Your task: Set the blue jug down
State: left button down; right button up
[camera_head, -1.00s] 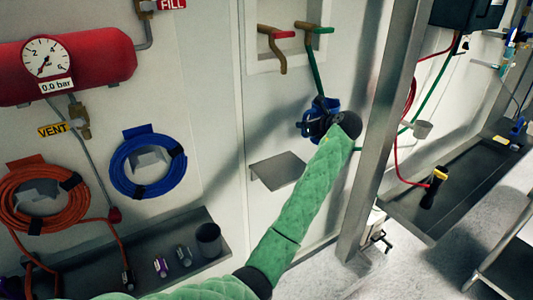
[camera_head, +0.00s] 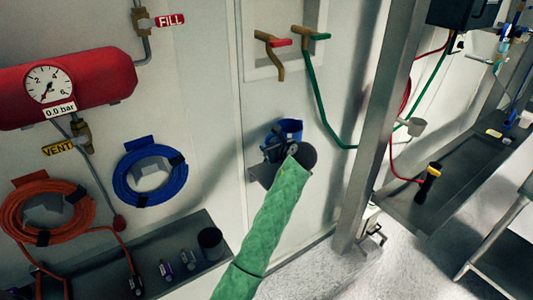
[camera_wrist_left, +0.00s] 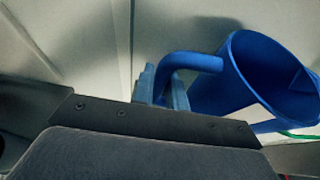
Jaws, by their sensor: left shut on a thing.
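My right gripper is not in view.
Two taps, one with a red handle (camera_head: 281,43) and one green (camera_head: 316,37), are above. A green hose (camera_head: 325,118) hangs right of the jug. A metal post (camera_head: 382,120) stands further right. Coiled hoses and a dark tray (camera_head: 185,240) are at the left.

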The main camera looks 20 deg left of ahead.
pick_arm(q)
jog(key=shift+s+a+f, duration=0.1)
jog(key=shift+a+f, duration=0.15)
notch_tip(320, 180, down, 4)
jog(key=p, duration=0.2)
jog(key=shift+r+p, duration=0.25)
jog(key=shift+p, duration=0.1)
jog(key=shift+f, duration=0.25)
jog(key=c, duration=1.4)
grip_release()
jog(key=shift+d, duration=0.1)
